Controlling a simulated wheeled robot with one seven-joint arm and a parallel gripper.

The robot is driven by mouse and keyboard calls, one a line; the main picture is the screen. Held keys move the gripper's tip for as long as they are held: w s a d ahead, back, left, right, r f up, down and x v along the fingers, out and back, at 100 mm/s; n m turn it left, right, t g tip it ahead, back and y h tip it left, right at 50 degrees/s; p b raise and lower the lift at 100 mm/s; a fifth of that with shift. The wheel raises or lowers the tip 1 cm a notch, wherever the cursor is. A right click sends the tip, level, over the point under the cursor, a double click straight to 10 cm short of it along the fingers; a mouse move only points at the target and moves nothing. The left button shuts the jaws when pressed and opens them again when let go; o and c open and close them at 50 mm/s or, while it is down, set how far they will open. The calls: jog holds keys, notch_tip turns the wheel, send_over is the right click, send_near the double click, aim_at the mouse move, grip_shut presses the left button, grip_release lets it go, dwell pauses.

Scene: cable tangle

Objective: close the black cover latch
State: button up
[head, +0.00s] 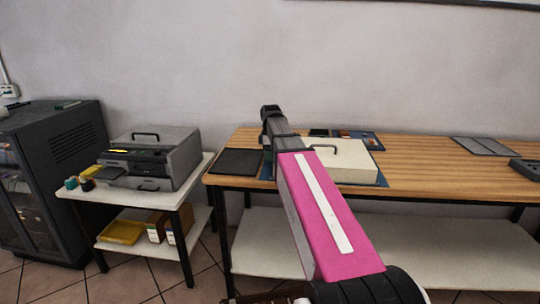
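I cannot pick out the black cover latch with certainty. A cream box (350,163) with a dark handle on its top stands on a blue mat on the wooden workbench (430,168); my arm covers its left side. No latch can be made out on the box at this size. My pink and grey arm reaches from the bottom of the head view up over the bench, and its visible far end is a dark joint. My gripper cannot be made out; it is out of sight.
A dark flat pad (236,162) lies left of the box. A grey panel (483,146) and a dark block (526,169) lie on the right. A grey machine (172,157) stands on a white side table (140,201), beside a dark cabinet (78,146). The bench's middle right is clear.

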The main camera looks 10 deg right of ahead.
jog(key=shift+r, duration=0.15)
jog(key=shift+r, duration=2.9)
jog(key=shift+a, duration=0.2)
